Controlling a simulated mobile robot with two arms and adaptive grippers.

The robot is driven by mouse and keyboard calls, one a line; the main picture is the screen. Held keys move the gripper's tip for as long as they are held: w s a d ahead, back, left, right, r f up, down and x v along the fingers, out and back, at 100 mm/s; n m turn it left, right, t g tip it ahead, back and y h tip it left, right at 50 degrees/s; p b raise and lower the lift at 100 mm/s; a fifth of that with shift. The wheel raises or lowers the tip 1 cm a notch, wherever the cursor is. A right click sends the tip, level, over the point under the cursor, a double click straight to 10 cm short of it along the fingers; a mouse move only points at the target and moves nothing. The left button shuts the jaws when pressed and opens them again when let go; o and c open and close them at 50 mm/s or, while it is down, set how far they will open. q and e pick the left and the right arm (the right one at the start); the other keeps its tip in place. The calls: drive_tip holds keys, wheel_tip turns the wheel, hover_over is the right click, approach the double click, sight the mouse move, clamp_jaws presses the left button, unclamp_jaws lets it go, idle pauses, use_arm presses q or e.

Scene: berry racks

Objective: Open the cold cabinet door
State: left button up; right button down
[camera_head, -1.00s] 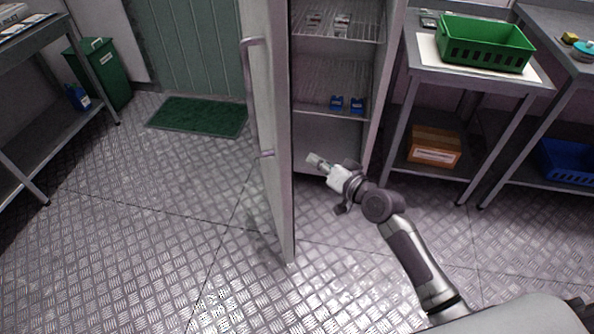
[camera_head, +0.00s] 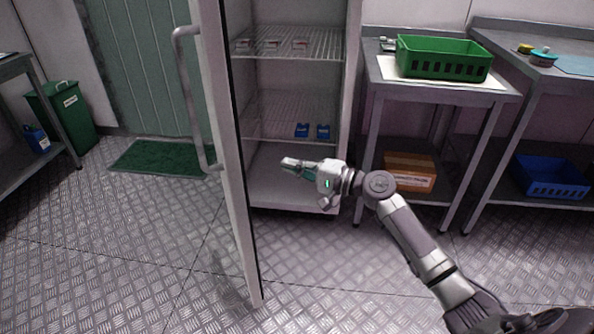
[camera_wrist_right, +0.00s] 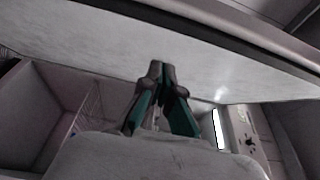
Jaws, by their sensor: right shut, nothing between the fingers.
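The cold cabinet door (camera_head: 228,170) stands open, swung out towards me on the left of the cabinet (camera_head: 300,190). Its long bar handle (camera_head: 183,95) is on the door's left, outer face. The interior shows wire shelves. My right gripper (camera_head: 287,163) is shut and empty in front of the cabinet opening, to the right of the door, on its inner side. Its fingers point left towards the door, with a visible gap in the head view. In the right wrist view the shut fingers (camera_wrist_right: 160,75) lie before a broad pale panel (camera_wrist_right: 120,45), likely the door. My left gripper is out of view.
Right of the cabinet, a metal table holds a green crate (camera_head: 445,60), with a cardboard box (camera_head: 410,170) below. A blue crate (camera_head: 550,177) sits further right. A green mat (camera_head: 160,158) and green bin (camera_head: 62,118) are left. The floor around the door is clear.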

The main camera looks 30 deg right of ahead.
drive_tip(key=w+a, duration=0.4)
drive_tip(key=a, duration=0.3)
drive_tip(key=shift+w+a, duration=0.15)
drive_tip(key=shift+w, duration=0.15)
drive_tip(key=shift+a+p, duration=0.1)
drive_tip(key=shift+p, duration=0.2)
